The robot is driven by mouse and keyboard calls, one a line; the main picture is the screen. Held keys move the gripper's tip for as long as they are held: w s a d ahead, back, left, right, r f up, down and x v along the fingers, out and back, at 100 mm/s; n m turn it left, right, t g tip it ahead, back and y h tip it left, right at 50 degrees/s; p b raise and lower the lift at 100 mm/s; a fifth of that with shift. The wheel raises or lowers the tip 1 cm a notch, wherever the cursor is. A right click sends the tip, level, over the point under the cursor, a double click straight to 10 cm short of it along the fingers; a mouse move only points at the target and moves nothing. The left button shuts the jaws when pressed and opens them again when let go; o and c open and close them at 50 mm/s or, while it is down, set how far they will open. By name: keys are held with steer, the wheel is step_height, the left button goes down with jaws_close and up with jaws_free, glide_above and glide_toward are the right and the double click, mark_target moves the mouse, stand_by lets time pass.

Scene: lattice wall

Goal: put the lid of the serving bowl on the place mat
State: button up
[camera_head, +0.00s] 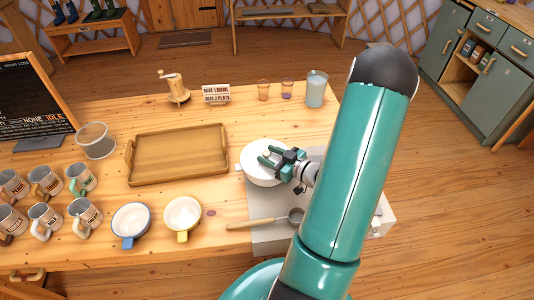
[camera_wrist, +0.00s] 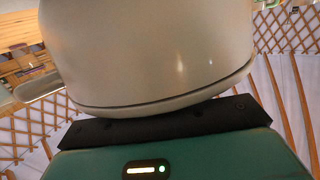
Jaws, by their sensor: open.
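The white serving bowl (camera_head: 253,174) stands on the grey surface right of the wooden tray, its top partly hidden by my gripper. My gripper (camera_head: 267,156) is open, with its green fingers over the top of the bowl. A small pale spot, perhaps the lid's knob, shows between the fingers; I cannot tell whether they touch it. In the wrist view a large pale rounded body with a dark rim line (camera_wrist: 150,60) fills the middle, very close; it seems to be the lid or bowl. The fingertips are hidden there. I cannot make out a place mat for certain.
A ladle (camera_head: 262,222) lies at the front of the grey surface (camera_head: 265,241). The wooden tray (camera_head: 178,157) is empty. Several mugs (camera_head: 44,218) stand at left, with two larger cups (camera_head: 131,220) (camera_head: 183,215) nearby. Glasses (camera_head: 316,90) stand at the back.

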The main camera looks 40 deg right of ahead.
steer(key=v, duration=1.2)
steer(key=shift+s, duration=0.15)
